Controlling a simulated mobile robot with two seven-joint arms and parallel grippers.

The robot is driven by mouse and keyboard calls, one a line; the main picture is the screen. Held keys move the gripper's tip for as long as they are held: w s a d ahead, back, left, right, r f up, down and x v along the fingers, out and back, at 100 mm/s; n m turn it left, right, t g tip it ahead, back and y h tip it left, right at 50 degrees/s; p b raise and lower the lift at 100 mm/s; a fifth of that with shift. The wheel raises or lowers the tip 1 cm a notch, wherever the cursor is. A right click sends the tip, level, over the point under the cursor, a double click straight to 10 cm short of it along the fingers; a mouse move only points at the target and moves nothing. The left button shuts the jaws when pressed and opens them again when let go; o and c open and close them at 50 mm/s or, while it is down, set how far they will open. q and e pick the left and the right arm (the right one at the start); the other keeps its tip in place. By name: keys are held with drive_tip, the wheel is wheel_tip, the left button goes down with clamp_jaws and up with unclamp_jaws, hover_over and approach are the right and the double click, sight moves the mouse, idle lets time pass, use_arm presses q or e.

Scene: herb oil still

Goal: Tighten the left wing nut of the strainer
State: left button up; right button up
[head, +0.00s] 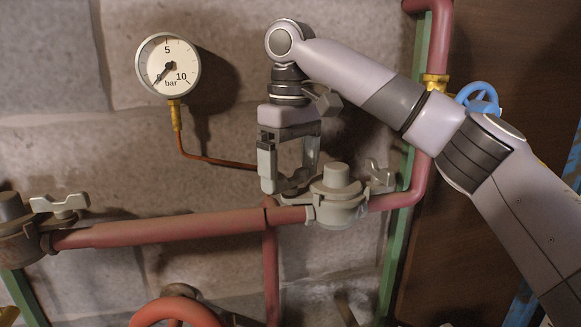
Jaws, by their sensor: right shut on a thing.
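The strainer (338,202) is a grey metal fitting with a round top, set in the red horizontal pipe right of the picture's middle. Its right wing nut (381,173) stands free on the right side. My right gripper (287,187) points down at the strainer's left side, its fingertips around the left wing nut (299,181). It is shut on that wing nut, which is mostly hidden by the fingers. My left gripper is not in view.
A pressure gauge (168,65) hangs on the stone wall, its thin copper tube (215,160) running behind my right gripper. Another grey fitting (18,232) with a wing nut is at the left edge. A red handwheel (178,312) is at the bottom. A blue handle (479,97) shows behind my right arm.

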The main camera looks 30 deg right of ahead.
sight(291, 173)
drive_tip(key=m, duration=0.6)
drive_tip(key=shift+m, duration=0.4)
idle(0.4)
drive_tip(key=o, duration=0.8)
drive_tip(key=shift+r, duration=0.15)
drive_tip(key=shift+r, duration=3.45)
